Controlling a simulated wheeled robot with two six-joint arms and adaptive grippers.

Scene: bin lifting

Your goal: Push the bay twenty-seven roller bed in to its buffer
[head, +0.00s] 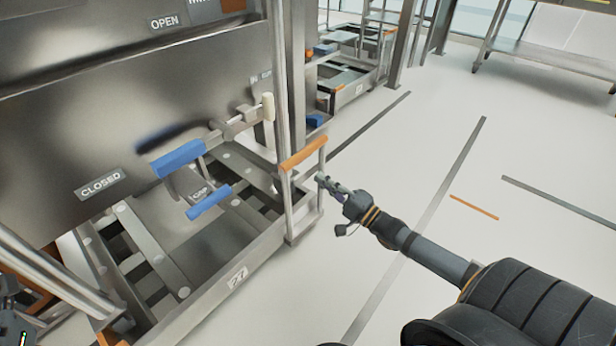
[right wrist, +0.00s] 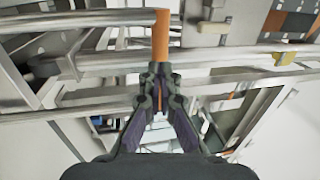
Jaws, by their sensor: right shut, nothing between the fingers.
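The roller bed (head: 265,243) is a low metal frame with rails and rollers, low on the left in the head view. Its front side bears a small plate (head: 237,277) that looks like 27. An upright metal handle with an orange grip (head: 303,153) stands at its right end. My right gripper (head: 326,181) is shut and empty, just right of the handle's upright and below the orange grip. In the right wrist view the shut fingertips (right wrist: 158,68) point at the orange bar (right wrist: 161,35); whether they touch cannot be told.
A large metal cabinet front with a CLOSED plate (head: 101,183) stands over the bed. A blue-handled latch (head: 178,158) and a blue pedal bar (head: 209,202) stick out from it. A similar bed (head: 352,92) stands farther back. The floor (head: 450,150) on the right is clear.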

